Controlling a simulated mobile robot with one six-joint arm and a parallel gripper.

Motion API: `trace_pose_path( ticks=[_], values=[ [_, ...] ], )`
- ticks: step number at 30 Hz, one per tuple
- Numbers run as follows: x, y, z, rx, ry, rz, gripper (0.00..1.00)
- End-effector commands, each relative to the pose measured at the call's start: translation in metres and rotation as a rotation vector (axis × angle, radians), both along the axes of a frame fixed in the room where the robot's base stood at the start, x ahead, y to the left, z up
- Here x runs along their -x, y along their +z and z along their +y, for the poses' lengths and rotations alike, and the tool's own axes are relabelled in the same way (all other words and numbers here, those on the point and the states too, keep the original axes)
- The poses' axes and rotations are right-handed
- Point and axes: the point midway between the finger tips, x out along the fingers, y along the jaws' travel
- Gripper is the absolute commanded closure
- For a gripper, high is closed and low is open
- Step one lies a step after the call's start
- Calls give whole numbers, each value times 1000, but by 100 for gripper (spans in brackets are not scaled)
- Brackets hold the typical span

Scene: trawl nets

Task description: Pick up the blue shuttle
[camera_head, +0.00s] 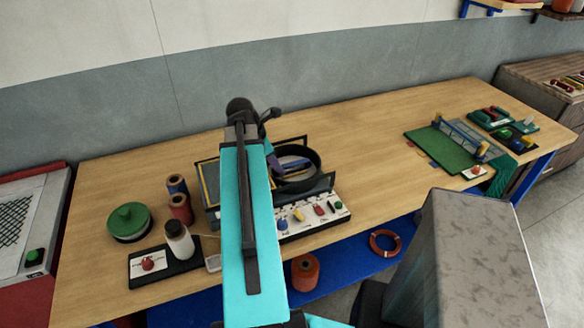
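A slim blue-violet piece (292,161), which may be the blue shuttle, lies inside a round black-rimmed holder (318,164) in the middle of the table. Other slim pieces lie close to it, and their shapes are too small to tell apart. A small blue item (282,224) also stands on the white labelled strip in front of the holder, beside yellow, red and green ones. My turquoise arm crosses the view just left of the holder and hides part of that area. My gripper's fingers do not show.
Spools (180,208), a green round lid (129,221) and a white bottle (179,240) stand left of my arm. A green mat (440,150) with a small rack lies at the right. The wooden table (370,140) is clear between holder and mat.

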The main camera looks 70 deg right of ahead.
Motion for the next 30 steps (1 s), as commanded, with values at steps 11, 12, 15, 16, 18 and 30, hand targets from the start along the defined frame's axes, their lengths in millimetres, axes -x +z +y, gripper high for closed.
trace_pose_path(
  ticks=[11,12,15,16,18,30],
  values=[
    [0,0,0,0,1,0,100],
    [0,0,0,1,0,-1,100],
    [-1,2,0,1,1,-1,100],
    [-1,2,0,1,2,-1,100],
    [-1,5,-1,2,1,0,100],
    [-1,40,-1,4,1,-2,100]
  ],
)
